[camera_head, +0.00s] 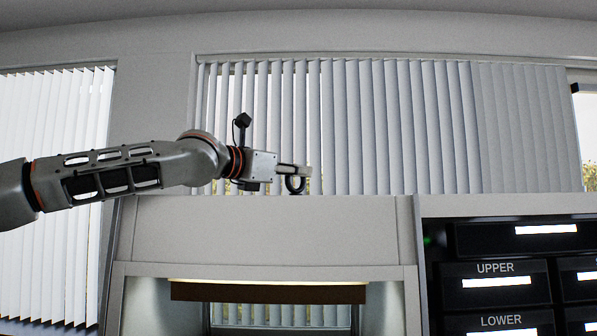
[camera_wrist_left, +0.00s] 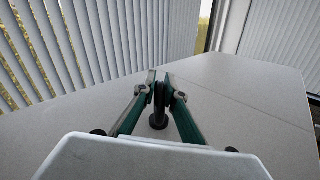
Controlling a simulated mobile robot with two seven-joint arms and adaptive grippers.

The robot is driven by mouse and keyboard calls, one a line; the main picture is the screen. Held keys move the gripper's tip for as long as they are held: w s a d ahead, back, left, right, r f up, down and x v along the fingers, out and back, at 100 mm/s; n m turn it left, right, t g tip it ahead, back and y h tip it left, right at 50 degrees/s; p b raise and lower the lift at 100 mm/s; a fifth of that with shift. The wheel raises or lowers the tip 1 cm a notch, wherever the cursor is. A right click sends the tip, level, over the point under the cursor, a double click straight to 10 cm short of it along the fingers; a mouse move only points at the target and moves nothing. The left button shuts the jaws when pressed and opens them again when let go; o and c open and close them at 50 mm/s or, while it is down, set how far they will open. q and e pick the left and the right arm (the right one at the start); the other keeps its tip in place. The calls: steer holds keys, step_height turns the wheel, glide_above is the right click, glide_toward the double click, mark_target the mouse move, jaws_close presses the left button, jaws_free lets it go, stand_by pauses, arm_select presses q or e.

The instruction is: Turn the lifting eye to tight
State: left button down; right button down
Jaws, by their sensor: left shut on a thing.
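The lifting eye (camera_head: 297,185) is a dark ring standing upright on top of the light grey cabinet. In the left wrist view the lifting eye (camera_wrist_left: 158,119) shows edge-on, with a round dark base on the cabinet top. My left gripper (camera_head: 305,170) reaches in level from the left, just above the cabinet top. In the left wrist view my left gripper (camera_wrist_left: 160,88) has its two fingers closed on the ring, one on each side. Whether the base sits fully against the surface cannot be told. My right gripper is in neither view.
The cabinet top (camera_wrist_left: 235,100) is flat and clear around the eye. Window blinds (camera_head: 400,125) hang behind it. Below is an open bay with a brown bar (camera_head: 268,292). A black panel with UPPER (camera_head: 495,268) and LOWER labels stands at the right.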

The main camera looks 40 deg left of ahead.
arm_select(q)
steer(key=shift+r, duration=0.1)
stand_by(0.4)
steer(key=c, duration=2.1)
jaws_free()
steer(key=shift+a, duration=0.15)
steer(key=shift+c, duration=0.2)
steer(key=s, duration=1.2)
steer(key=shift+a, duration=0.35)
